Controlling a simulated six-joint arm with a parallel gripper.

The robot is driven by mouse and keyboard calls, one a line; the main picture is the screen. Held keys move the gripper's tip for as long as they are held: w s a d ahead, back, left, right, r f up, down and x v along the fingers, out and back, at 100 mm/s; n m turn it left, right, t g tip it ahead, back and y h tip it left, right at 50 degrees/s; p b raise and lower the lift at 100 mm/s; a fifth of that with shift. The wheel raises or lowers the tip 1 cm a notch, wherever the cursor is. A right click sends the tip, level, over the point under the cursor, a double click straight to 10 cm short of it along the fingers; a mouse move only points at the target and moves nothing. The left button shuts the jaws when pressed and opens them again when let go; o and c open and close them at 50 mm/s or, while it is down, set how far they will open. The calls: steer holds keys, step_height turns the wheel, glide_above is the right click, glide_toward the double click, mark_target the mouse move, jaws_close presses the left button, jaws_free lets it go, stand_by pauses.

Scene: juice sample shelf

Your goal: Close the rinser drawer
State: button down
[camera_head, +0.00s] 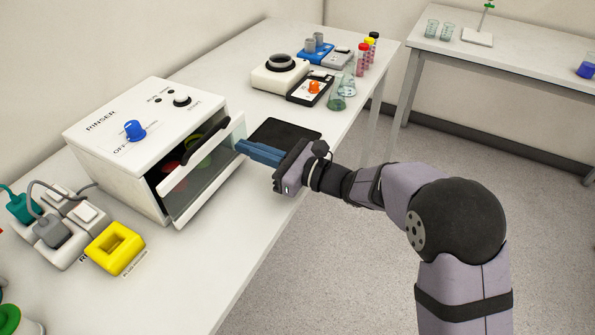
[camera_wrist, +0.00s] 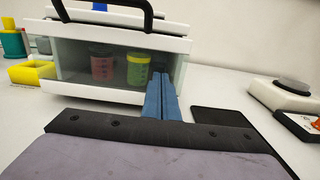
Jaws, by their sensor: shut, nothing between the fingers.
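The rinser (camera_head: 135,132) is a white box with a blue knob on top, standing on the white table. Its drawer (camera_head: 205,173), with a clear front panel and white trim, stands part way out toward the right. In the wrist view the drawer front (camera_wrist: 112,68) fills the upper left. A red-capped cup (camera_wrist: 103,65) and a green-yellow cup (camera_wrist: 138,69) are inside it behind the panel. My gripper (camera_head: 242,147) is shut and empty, its blue fingers (camera_wrist: 161,98) pointing at the right part of the drawer front. I cannot tell whether the fingertips touch it.
A dark flat pad (camera_head: 284,135) lies beside my gripper. A white round-topped device (camera_head: 280,72), a small scale, beakers and capped tubes stand farther back. A yellow square block (camera_head: 115,247) and a power strip with plugs lie in front of the rinser.

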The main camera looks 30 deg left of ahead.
mark_target(238, 154)
steer(key=a, duration=0.3)
steer(key=shift+a+f+b, duration=0.1)
steer(key=shift+a+b, duration=0.1)
steer(key=shift+b, duration=0.2)
steer(key=shift+a+r, duration=0.1)
steer(key=shift+r, duration=0.2)
steer(key=shift+s+r, duration=0.1)
steer(key=shift+d, duration=0.25)
steer(key=d+b, duration=0.1)
steer(key=d, duration=0.3)
steer(key=d+b, duration=0.1)
steer(key=d, duration=0.8)
steer(key=shift+d+f+b, duration=0.35)
steer(key=shift+d+b, duration=0.05)
